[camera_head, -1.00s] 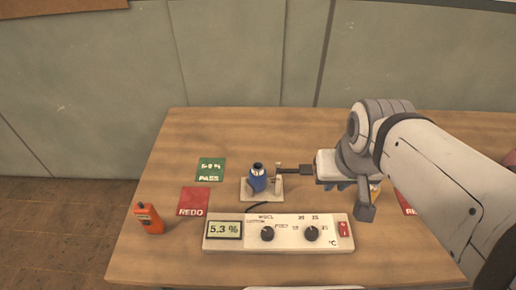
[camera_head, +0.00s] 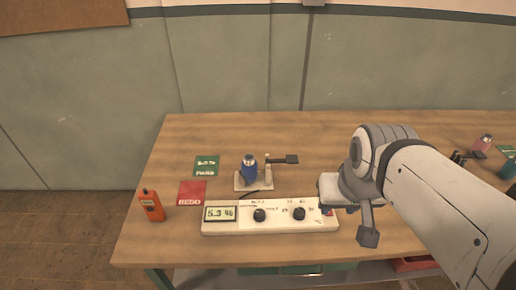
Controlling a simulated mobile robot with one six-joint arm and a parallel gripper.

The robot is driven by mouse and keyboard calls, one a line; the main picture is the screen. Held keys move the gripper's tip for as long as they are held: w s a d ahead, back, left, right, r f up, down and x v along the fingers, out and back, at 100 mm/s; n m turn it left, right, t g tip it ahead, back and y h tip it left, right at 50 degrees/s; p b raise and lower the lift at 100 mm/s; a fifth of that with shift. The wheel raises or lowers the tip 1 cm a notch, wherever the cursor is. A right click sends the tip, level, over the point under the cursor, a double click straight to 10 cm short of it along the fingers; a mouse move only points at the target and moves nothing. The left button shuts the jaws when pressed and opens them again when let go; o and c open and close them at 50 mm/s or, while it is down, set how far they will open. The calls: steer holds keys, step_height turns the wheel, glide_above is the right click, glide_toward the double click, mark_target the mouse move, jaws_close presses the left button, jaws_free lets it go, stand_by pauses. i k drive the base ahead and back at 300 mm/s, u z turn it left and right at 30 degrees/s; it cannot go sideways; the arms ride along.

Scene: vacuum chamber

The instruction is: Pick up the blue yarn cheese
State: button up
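The blue yarn cheese (camera_head: 249,168) stands upright on a small pale stand (camera_head: 247,184) on the wooden table, left of my arm. It has a dark top, and a dark arm or lever (camera_head: 284,159) sticks out from the stand to its right. My gripper (camera_head: 362,226) is to the right of the cheese and nearer the camera, clearly apart from it. One dark finger hangs down plainly; the rest is hidden by the wrist, so its opening does not show. I see nothing held in it.
A white meter box (camera_head: 282,219) reading about 5.3 % lies in front of the stand. A red REDO card (camera_head: 192,193), a green card (camera_head: 207,166) and an orange handheld device (camera_head: 151,204) are to the left. Several small items stand at the far right, partly behind my arm.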

mark_target(249, 166)
steer(key=z, duration=1.9)
steer(key=k, duration=2.25)
steer(key=u, duration=0.8)
steer(key=i, duration=1)
steer(key=u, duration=0.05)
